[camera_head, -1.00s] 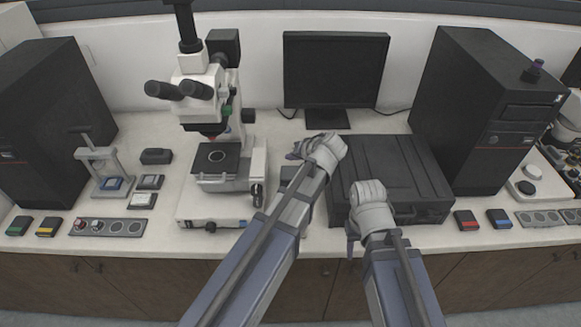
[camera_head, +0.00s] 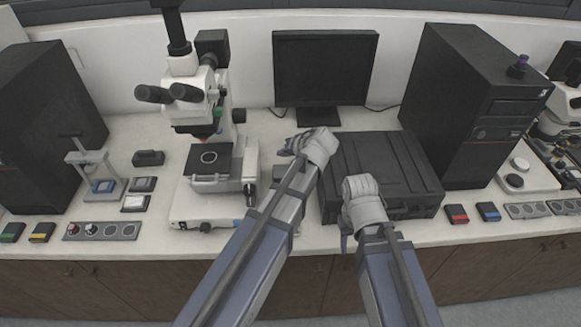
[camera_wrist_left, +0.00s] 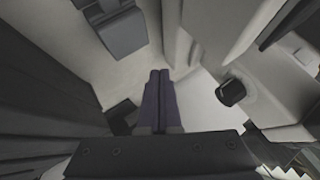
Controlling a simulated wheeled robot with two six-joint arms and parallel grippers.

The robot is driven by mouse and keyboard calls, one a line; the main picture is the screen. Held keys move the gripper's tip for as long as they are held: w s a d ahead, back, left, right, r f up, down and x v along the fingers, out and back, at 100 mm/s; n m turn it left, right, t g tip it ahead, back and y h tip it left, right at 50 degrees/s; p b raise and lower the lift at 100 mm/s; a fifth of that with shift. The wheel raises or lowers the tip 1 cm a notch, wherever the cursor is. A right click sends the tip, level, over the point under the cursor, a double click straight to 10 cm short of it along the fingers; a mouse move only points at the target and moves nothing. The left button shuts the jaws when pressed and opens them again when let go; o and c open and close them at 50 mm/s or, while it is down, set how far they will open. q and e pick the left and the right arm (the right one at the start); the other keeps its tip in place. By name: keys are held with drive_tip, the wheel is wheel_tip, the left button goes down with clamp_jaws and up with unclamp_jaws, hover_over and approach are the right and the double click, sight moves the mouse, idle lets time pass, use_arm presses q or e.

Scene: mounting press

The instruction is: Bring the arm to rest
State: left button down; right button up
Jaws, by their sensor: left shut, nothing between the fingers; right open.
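My left gripper (camera_head: 290,148) is over the bench between the microscope and the black case, with its arm coming up from the bottom. In the left wrist view its fingers (camera_wrist_left: 158,98) are pressed together, with nothing between them. My right gripper (camera_head: 346,240) is at the front edge of the black case (camera_head: 393,165), pointing down; its wrist hides most of the fingers. The microscope (camera_head: 200,105) stands to the left of my left gripper, apart from it in the head view.
A mounting press (camera_head: 95,170) stands at the left, with small blocks near it. A monitor (camera_head: 325,70) is behind, and a black computer tower (camera_head: 475,105) is on the right. Red and blue blocks lie near the front edge (camera_head: 470,213). Bare bench shows left of the microscope.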

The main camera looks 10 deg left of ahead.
use_arm(q)
drive_tip(key=s+d+f+m+g+h, duration=0.1)
drive_tip(key=s+d, duration=0.1)
drive_tip(key=s, duration=0.2)
drive_tip(key=s+d+f+g+h, duration=0.1)
drive_tip(key=s+d+f, duration=0.1)
drive_tip(key=s, duration=0.3)
drive_tip(key=s+d+f+m+g+h, duration=0.1)
drive_tip(key=s+d+f, duration=0.1)
drive_tip(key=s+d, duration=0.1)
drive_tip(key=shift+s+m, duration=0.3)
drive_tip(key=shift+s, duration=0.35)
drive_tip(key=s+d+f+m+g+h, duration=0.1)
drive_tip(key=s+d, duration=0.4)
drive_tip(key=s, duration=0.5)
drive_tip(key=shift+d+f+m+g+h, duration=0.25)
drive_tip(key=shift+m+g+h, duration=0.55)
drive_tip(key=shift+g+h, duration=0.15)
